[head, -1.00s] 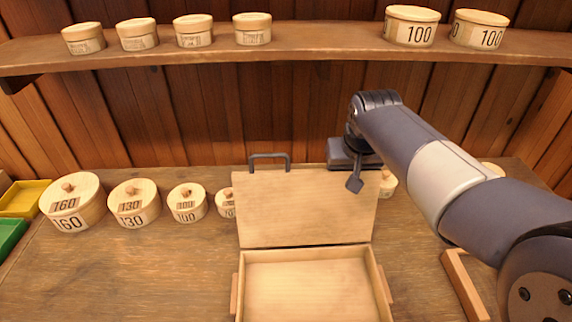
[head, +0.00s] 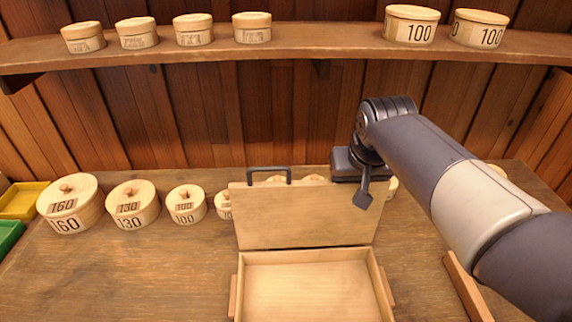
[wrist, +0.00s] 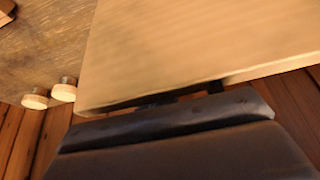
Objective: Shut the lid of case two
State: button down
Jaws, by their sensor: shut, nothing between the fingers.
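A dark handle (head: 268,172) sits at the lid's upper left edge. No number shows on the case. My gripper (head: 352,165) is shut and empty at the lid's upper right edge, partly behind the lid. In the wrist view the lid (wrist: 200,45) fills the upper part, right beside my gripper (wrist: 180,98). I cannot tell whether they touch.
Several lidded round boxes, among them one marked 160 (head: 70,205), stand left of the case, and others are partly hidden behind the lid. A shelf (head: 310,44) with more boxes runs above. A wooden bar (head: 466,288) lies at right.

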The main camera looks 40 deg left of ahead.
aim_at(355, 207)
jog(key=shift+s+d+f+b, duration=0.3)
jog(key=shift+s+d+f, duration=0.2)
jog(key=shift+s+d, duration=0.35)
jog(key=shift+s+d+f+b, duration=0.25)
jog(key=shift+s+d+f, duration=0.2)
jog(key=shift+s+d, duration=0.4)
jog(key=shift+w+a+r, duration=0.1)
jog(key=shift+a+r, duration=0.05)
jog(key=shift+a, duration=0.15)
jog(key=shift+r, duration=0.2)
notch_tip(355, 207, up, 8)
jog(key=p, duration=0.7)
jog(key=shift+f, duration=0.2)
notch_tip(355, 207, down, 8)
jog(key=b, duration=0.6)
jog(key=shift+b, duration=0.4)
